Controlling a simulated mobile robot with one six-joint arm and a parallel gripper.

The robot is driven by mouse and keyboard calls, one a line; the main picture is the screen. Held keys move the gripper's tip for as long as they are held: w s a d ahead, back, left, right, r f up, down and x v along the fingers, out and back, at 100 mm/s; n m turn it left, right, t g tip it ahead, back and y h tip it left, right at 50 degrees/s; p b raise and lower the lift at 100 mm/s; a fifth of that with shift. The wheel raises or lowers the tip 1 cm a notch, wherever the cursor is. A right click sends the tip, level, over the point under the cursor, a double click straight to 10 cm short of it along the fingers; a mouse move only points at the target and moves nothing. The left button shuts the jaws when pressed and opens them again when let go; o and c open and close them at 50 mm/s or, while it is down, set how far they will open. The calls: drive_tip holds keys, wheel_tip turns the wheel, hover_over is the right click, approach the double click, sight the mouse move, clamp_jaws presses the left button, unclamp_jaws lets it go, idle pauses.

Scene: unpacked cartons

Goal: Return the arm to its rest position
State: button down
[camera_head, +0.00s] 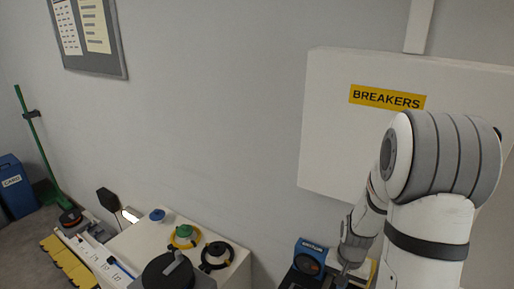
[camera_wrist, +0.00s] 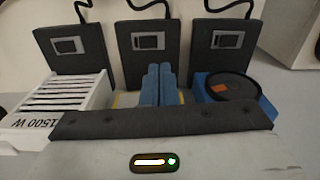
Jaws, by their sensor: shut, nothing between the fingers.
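My gripper (camera_wrist: 158,68) shows in the wrist view as two blue fingers side by side, shut with nothing between them. It points towards dark upright panels with small displays and cables. My white and grey arm (camera_head: 430,190) fills the right of the head view. It is bent, with its wrist low in front of the wall. In the head view the fingers are hard to make out, low beside a blue unit with a dark round face (camera_head: 309,260).
A white box marked 1500 W (camera_wrist: 62,98) stands left of the fingers, and a blue unit with a black disc (camera_wrist: 232,86) stands right. A breaker cabinet (camera_head: 330,140) hangs behind my arm.

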drive_tip(key=s+a+r+n+t, duration=0.1)
drive_tip(key=s+a+r+n, duration=0.1)
drive_tip(key=r, duration=0.4)
drive_tip(key=s+a+r+n+t+b, duration=0.1)
drive_tip(key=s+a+r+n, duration=0.1)
drive_tip(key=s+a+r, duration=0.3)
drive_tip(key=s+a+r+n+t, duration=0.1)
drive_tip(key=s+a+r, duration=0.3)
drive_tip(key=r, duration=0.5)
drive_tip(key=shift+s+n, duration=0.6)
drive_tip(key=shift+s, duration=0.4)
